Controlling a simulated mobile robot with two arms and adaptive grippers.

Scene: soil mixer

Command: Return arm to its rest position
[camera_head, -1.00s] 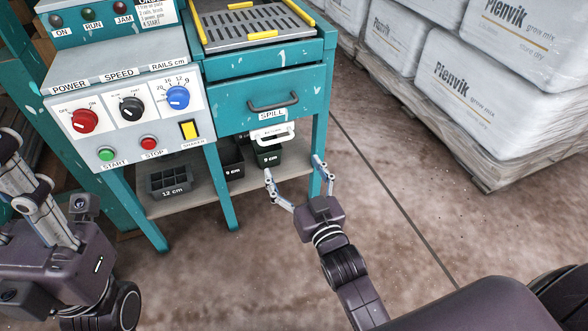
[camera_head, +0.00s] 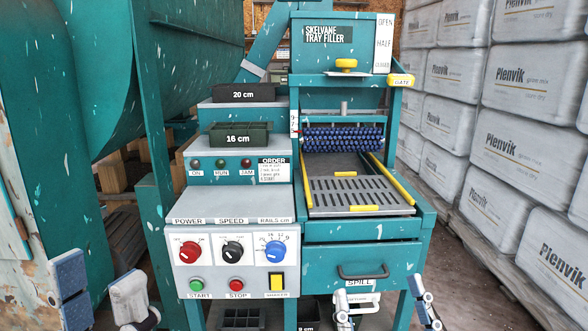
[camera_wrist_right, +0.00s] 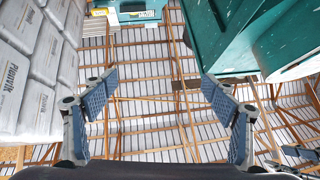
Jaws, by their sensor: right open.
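My right gripper (camera_head: 384,305) is at the bottom edge of the head view, in front of the spill drawer (camera_head: 362,262). Its two fingers stand wide apart with nothing between them. In the right wrist view the open fingers (camera_wrist_right: 158,92) point toward the roof beams, with only free air between them. My left gripper (camera_head: 101,290) is at the bottom left of the head view. Its two fingertips stand apart, with no object visible between them. Most of both arms is below the frame.
The teal tray filler (camera_head: 328,34) stands ahead with its control panel (camera_head: 232,255), slotted tray bed (camera_head: 360,193) and blue roller (camera_head: 350,139). A 16 cm tray (camera_head: 240,134) and a 20 cm tray (camera_head: 243,92) sit above the panel. Stacked white bags (camera_head: 520,130) stand at the right.

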